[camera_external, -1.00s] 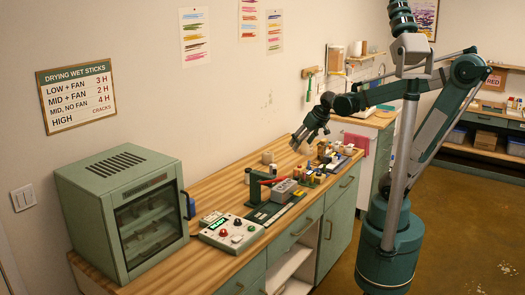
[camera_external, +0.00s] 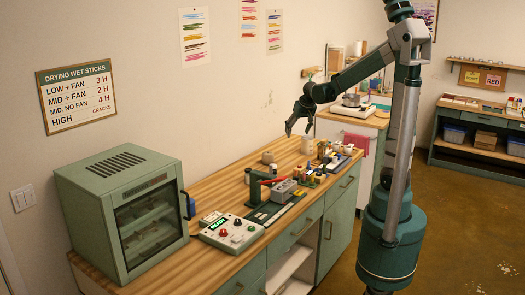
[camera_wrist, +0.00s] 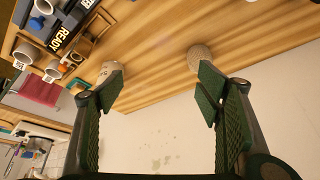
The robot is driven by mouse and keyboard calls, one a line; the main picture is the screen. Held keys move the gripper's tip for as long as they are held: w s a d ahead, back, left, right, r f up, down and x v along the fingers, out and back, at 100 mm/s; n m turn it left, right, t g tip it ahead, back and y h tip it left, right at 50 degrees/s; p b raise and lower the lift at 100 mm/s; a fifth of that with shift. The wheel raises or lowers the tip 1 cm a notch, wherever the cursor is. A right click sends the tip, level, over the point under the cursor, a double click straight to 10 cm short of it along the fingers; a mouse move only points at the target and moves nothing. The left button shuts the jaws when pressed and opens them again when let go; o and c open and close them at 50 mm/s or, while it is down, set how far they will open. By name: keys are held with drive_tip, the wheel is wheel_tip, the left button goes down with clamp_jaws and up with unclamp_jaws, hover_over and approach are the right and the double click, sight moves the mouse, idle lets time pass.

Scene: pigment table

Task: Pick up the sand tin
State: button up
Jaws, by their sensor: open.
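A pale cream tin (camera_external: 308,145) with dark lettering stands upright near the back edge of the wooden counter; it may be the sand tin, but the lettering is not readable. In the wrist view this tin (camera_wrist: 111,70) is partly hidden behind the left finger. A rounder tan, speckled object (camera_external: 267,157) stands to its left on the counter; in the wrist view it (camera_wrist: 200,57) is just beyond the right fingertip. My gripper (camera_external: 298,127) is open and empty, above the counter near the cream tin. In the wrist view its fingertips (camera_wrist: 158,85) are wide apart with bare wood and wall between them.
A rack of small cups, labels and sticks (camera_external: 325,160) crowds the counter's front right. A press with a red lever (camera_external: 262,185), a control box (camera_external: 230,232) and a green drying cabinet (camera_external: 120,215) stand further left. Bare wood lies along the wall.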

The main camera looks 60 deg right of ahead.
sight(307, 139)
drive_tip(key=w+d+f+m+p, duration=0.1)
drive_tip(key=d+f, duration=0.2)
drive_tip(key=d, duration=0.4)
drive_tip(key=w+d+f+m+g+p, duration=0.1)
drive_tip(key=d+f, duration=0.3)
drive_tip(key=d, duration=0.4)
drive_tip(key=w+d+f+m+g+h+p, duration=0.1)
drive_tip(key=w+d+f+m+p, duration=0.2)
drive_tip(key=d, duration=0.5)
drive_tip(key=shift+w+d+f, duration=0.1)
drive_tip(key=shift+w+f, duration=0.15)
drive_tip(key=shift+f, duration=0.15)
drive_tip(key=shift+d+f, duration=0.1)
drive_tip(key=shift+d, duration=0.05)
drive_tip(key=shift+f, duration=0.1)
drive_tip(key=shift+x, duration=1.2)
drive_tip(key=shift+x, duration=2.65)
drive_tip(key=shift+c, duration=0.2)
